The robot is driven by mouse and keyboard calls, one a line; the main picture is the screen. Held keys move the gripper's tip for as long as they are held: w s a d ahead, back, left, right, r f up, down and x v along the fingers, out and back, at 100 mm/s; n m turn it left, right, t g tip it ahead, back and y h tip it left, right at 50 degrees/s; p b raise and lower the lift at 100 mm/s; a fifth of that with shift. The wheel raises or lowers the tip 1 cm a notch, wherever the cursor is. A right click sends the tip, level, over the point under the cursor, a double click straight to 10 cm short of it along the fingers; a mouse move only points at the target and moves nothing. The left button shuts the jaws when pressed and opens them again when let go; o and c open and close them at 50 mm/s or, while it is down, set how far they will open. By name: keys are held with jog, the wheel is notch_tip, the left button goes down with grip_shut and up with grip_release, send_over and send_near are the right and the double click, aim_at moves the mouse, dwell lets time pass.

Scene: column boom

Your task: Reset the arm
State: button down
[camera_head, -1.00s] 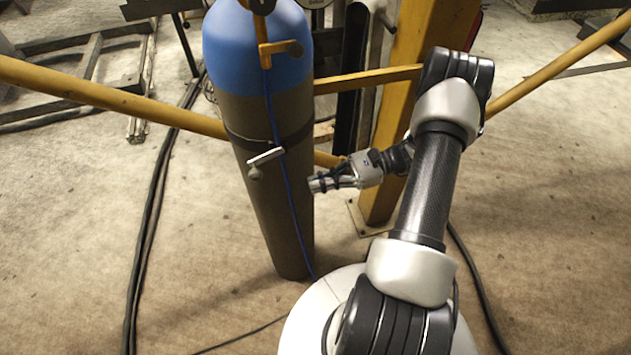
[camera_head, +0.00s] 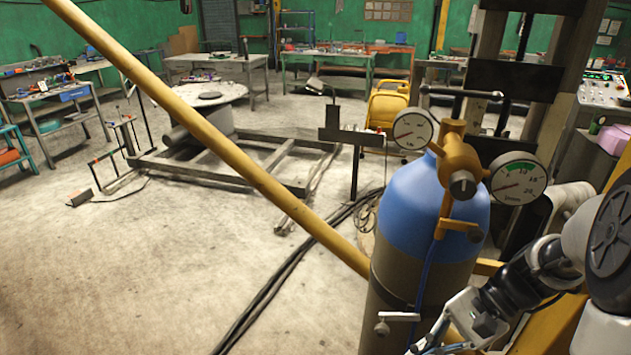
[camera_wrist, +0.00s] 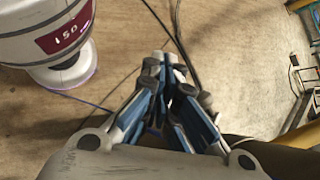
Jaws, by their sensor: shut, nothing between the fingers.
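My arm (camera_head: 540,270) reaches in from the right edge in the head view, bent, with part of it cut off by the frame. My gripper (camera_wrist: 172,62) shows in the wrist view with its blue-grey fingers drawn together and nothing between them. In the head view only part of the gripper shows at the bottom edge, close to the lower right side of the gas cylinder (camera_head: 405,225). I cannot tell whether it touches the cylinder. The cylinder has a blue top and a dark body and stands upright.
Two gauges and a brass valve (camera_head: 459,165) top the cylinder. A yellow pole (camera_head: 215,145) slants across the left. Black cables (camera_head: 280,285) and a metal frame (camera_head: 230,165) lie on the floor. Benches line the back. Open floor lies at lower left.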

jog(key=s+a+r+n+t+h, duration=0.4)
jog(key=s+r+n+t+h, duration=0.2)
jog(key=s+r+n+h, duration=0.2)
notch_tip(320, 180, up, 3)
jog(key=s+n, duration=0.2)
jog(key=n, duration=0.1)
jog(key=shift+f+n+t+h, duration=0.15)
jog(key=shift+n+t+h, duration=0.15)
jog(key=shift+h, duration=0.1)
jog(key=shift+s+a, duration=0.1)
jog(key=shift+a, duration=0.05)
